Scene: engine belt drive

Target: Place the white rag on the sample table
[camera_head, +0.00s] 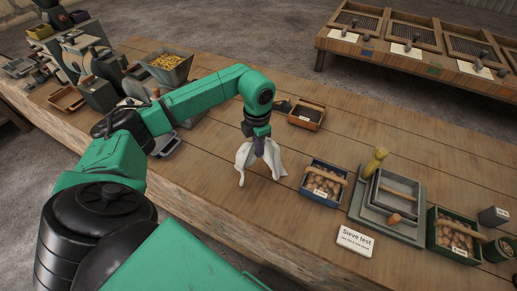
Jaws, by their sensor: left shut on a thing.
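The white rag (242,163) hangs in folds from my left gripper (259,147), which is shut on its upper part. The rag is over the middle of the wooden sample table (225,205), with its lower tip close to the tabletop. I cannot tell whether the tip touches the wood. My left arm comes in from the left and reaches down over the table. My right gripper does not show.
A blue box (319,198) of brown lumps, a grey sieve stand (387,216) and a "Sieve test" sign (355,240) lie to the right. A hopper of yellow grain (167,66) stands at the back left.

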